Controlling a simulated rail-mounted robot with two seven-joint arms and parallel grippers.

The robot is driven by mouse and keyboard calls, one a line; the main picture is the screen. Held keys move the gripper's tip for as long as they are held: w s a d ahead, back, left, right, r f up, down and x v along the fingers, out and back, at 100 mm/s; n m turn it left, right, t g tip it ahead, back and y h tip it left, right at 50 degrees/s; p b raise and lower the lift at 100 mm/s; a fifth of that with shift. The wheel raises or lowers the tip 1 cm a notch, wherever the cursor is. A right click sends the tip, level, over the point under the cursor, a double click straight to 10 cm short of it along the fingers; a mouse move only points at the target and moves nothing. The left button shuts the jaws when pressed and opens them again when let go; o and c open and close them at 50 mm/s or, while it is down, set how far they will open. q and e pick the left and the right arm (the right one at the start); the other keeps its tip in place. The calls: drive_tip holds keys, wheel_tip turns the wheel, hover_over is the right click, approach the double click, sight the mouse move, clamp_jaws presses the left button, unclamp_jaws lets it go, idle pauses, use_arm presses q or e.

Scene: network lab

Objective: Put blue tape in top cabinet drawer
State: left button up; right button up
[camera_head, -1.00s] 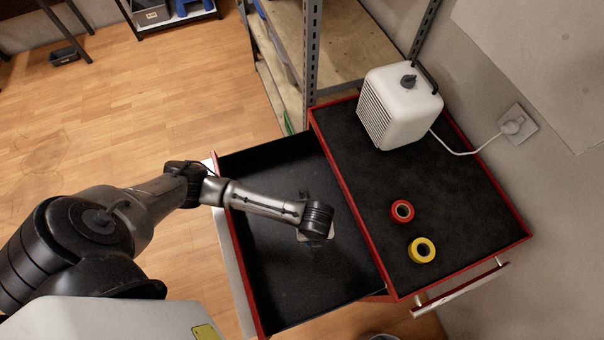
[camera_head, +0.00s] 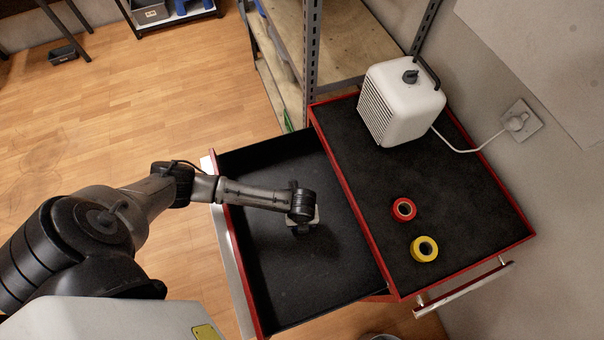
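The top drawer (camera_head: 265,290) of the red and black cabinet is pulled open, and its visible floor is bare. My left arm reaches in from the left over the drawer. My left gripper (camera_head: 302,230) points down above or inside the drawer, near its middle. The wrist hides most of its fingers, so I cannot see whether they are open or hold anything. No blue tape is visible. My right gripper is out of view.
A red tape roll (camera_head: 404,209) and a yellow tape roll (camera_head: 424,248) lie on the black cabinet top (camera_head: 465,205). A white heater (camera_head: 400,105) stands at its back, with a cable to a wall socket (camera_head: 517,121). A metal shelf (camera_head: 310,60) stands behind.

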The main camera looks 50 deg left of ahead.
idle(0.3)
use_arm(q)
drive_tip(key=o, duration=0.9)
wheel_tip(320, 180, up, 10)
drive_tip(key=r+p, duration=0.1)
drive_tip(key=p, duration=0.1)
drive_tip(key=s+d+r+n+t+h, duration=0.25)
drive_tip(key=s+d+r+n, duration=0.2)
drive_tip(key=d+n, duration=0.4)
drive_tip(key=s+a+r+n+t+y, duration=0.1)
drive_tip(key=s+a+r+n+y, duration=0.1)
drive_tip(key=s+a+n, duration=0.6)
drive_tip(key=n, duration=0.7)
drive_tip(key=shift+s+a, duration=0.2)
drive_tip(key=shift+a, duration=0.2)
